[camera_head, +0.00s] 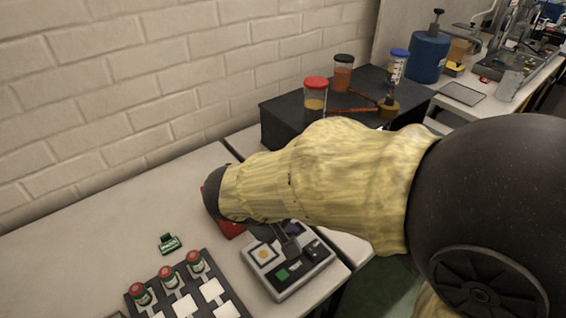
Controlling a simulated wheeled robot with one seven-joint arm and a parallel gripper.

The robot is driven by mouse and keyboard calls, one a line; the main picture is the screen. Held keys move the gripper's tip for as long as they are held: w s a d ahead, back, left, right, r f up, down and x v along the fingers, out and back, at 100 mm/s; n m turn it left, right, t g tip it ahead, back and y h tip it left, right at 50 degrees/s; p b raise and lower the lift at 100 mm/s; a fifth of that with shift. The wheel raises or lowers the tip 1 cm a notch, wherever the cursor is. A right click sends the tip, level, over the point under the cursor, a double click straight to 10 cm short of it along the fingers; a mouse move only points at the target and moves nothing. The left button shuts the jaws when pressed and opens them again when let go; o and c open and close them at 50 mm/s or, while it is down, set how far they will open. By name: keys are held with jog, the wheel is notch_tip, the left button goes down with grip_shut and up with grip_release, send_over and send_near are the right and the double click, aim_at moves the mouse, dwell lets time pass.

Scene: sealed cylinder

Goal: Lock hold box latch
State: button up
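A light grey box (273,284) with coloured square patches, one yellow and one green, sits near the table's front edge. A small black knob-like part (312,248) stands on its right side, and a dark grey part (287,241) rises over its back. I cannot tell whether that part is a lever or belongs to my gripper. A red object (232,229) lies behind the box, mostly covered by my yellow-sleeved arm. I cannot tell which of these is the hold box, and no latch can be made out. My gripper's fingers cannot be clearly made out.
A dark rack (228,297) with red-capped vials (168,277) and white cards stands at front left. A small green item (170,243) lies behind it. A black bench (275,127) with jars stands behind my arm. The left of the white table (70,250) is clear.

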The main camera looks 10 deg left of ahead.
jog(key=s+d+r+m+g+y+p, duration=0.1)
jog(key=d+r+m+g+y+p, duration=0.2)
jog(key=d+r+m+p, duration=0.7)
jog(key=d+r+y+p, duration=0.2)
jog(key=d+r+p, duration=0.9)
jog(key=p, duration=0.9)
notch_tip(320, 180, up, 2)
jog(key=shift+r, duration=0.1)
jog(key=shift+o, duration=0.4)
